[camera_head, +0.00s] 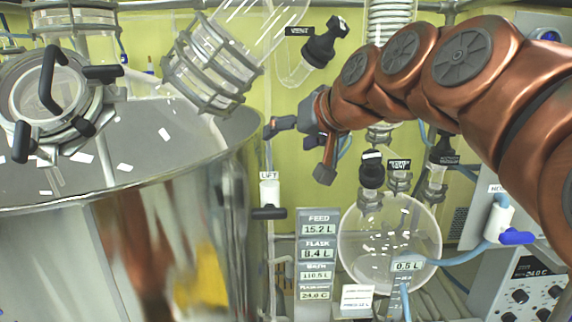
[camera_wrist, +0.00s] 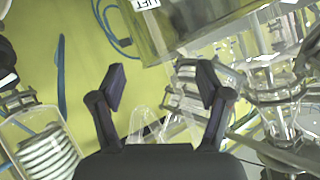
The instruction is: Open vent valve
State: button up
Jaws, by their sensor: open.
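A black-handled valve (camera_head: 319,48) sits on a slanted glass neck at the top centre of the head view. A black tag (camera_head: 299,31) beside it appears to read VENT. A second tag (camera_head: 399,164), above the round receiving flask, also seems to read VENT, among black-capped fittings. My gripper (camera_head: 300,150) is below the upper valve and up and left of the round flask, apart from both. Its two fingers are spread and empty; they also show in the wrist view (camera_wrist: 162,85). I cannot make out either vent tag in the wrist view.
A large steel vessel (camera_head: 225,200) fills the left. The round glass flask (camera_head: 365,225) hangs at lower centre right. A LIFT switch (camera_head: 269,195) and a readout panel (camera_head: 317,250) stand between. A glass coil (camera_wrist: 50,155) shows in the wrist view.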

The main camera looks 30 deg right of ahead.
jog(key=shift+n+g, duration=0.3)
jog(key=shift+g, duration=0.4)
jog(key=shift+s+a+f, duration=0.3)
jog(key=shift+a+f, duration=0.1)
jog(key=shift+f, duration=0.3)
jog(key=shift+s+a+f, duration=0.35)
jog(key=shift+a+f, duration=0.1)
jog(key=shift+f, duration=0.3)
jog(key=shift+s+a+f, duration=0.3)
jog(key=shift+a+f, duration=0.1)
jog(key=shift+f, duration=0.3)
